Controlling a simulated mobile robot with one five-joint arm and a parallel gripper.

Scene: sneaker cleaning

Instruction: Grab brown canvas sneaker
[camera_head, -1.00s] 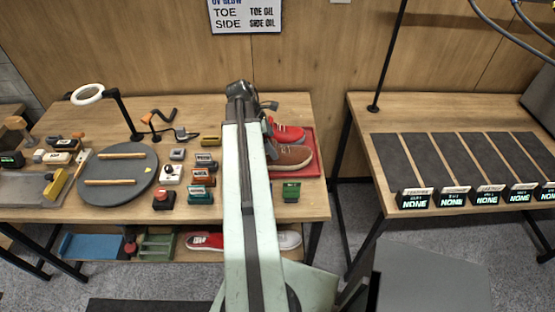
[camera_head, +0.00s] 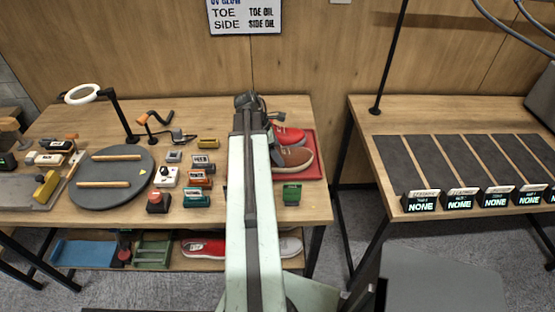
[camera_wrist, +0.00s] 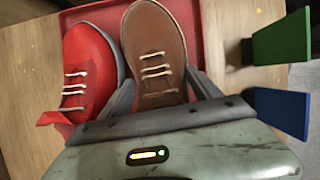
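The brown canvas sneaker (camera_head: 294,158) with pale laces lies in a red tray (camera_head: 311,171) on the left table, in front of a red sneaker (camera_head: 289,135). In the wrist view the brown sneaker (camera_wrist: 153,45) points away from me, and the red sneaker (camera_wrist: 88,68) lies close on its left. My gripper (camera_wrist: 163,90) is open, with one grey finger on each side of the brown sneaker. The left finger is between the two shoes. I cannot tell whether either finger touches the brown shoe. My arm hides part of the tray in the head view.
A green block (camera_head: 292,194) stands in front of the tray; a blue block (camera_wrist: 280,112) also shows in the wrist view. A round dark turntable (camera_head: 112,174) and several small labelled boxes are left of my arm. Another table (camera_head: 388,112) with dark mats stands at right.

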